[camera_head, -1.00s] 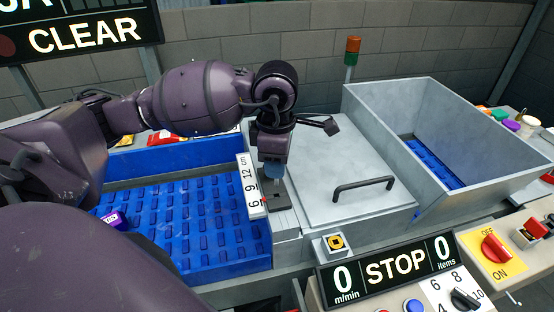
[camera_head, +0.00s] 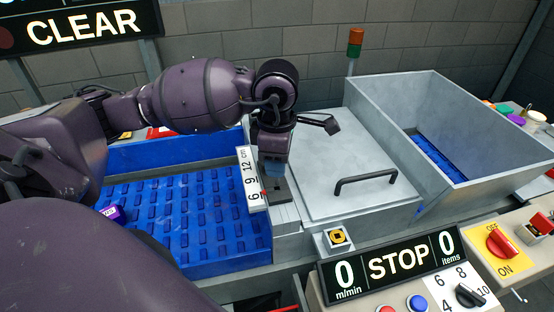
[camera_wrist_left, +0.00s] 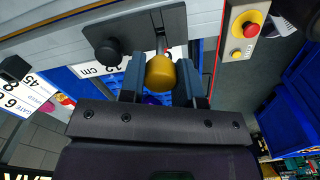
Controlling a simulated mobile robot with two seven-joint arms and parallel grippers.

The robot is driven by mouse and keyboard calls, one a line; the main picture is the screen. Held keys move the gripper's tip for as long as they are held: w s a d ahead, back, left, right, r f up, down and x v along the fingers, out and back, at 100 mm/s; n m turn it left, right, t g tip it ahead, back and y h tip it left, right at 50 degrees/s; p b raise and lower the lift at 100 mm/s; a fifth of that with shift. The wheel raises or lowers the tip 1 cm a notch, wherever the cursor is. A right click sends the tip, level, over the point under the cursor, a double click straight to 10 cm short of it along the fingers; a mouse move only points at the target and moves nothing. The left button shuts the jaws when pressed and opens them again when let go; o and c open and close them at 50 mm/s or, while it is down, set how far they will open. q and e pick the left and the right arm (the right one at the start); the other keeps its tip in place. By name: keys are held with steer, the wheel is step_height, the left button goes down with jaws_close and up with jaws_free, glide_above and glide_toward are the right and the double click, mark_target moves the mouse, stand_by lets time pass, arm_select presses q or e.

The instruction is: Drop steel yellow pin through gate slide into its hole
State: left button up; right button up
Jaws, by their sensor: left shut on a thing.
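My left gripper (camera_head: 273,170) is over the dark gate slide (camera_head: 280,190) beside the white height scale (camera_head: 251,179). In the left wrist view, the gripper (camera_wrist_left: 160,84) is shut on the round yellow head of the pin (camera_wrist_left: 161,72). A short length of steel shaft shows beyond the head, reaching toward the dark slide plate (camera_wrist_left: 145,28). The hole is hidden, and I cannot tell how deep the shaft sits. In the head view the gripper hides the yellow head. My right gripper is not in view.
A black knob (camera_wrist_left: 108,50) is beside the pin on the slide. A grey cover with a black handle (camera_head: 366,183) lies right of the gate. The blue belt (camera_head: 190,225) is to the left, with a purple packet (camera_head: 111,213). The sign reads STOP (camera_head: 397,263).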

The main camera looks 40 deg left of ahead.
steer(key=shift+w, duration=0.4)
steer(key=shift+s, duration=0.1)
arm_select(q)
steer(key=shift+b, duration=0.4)
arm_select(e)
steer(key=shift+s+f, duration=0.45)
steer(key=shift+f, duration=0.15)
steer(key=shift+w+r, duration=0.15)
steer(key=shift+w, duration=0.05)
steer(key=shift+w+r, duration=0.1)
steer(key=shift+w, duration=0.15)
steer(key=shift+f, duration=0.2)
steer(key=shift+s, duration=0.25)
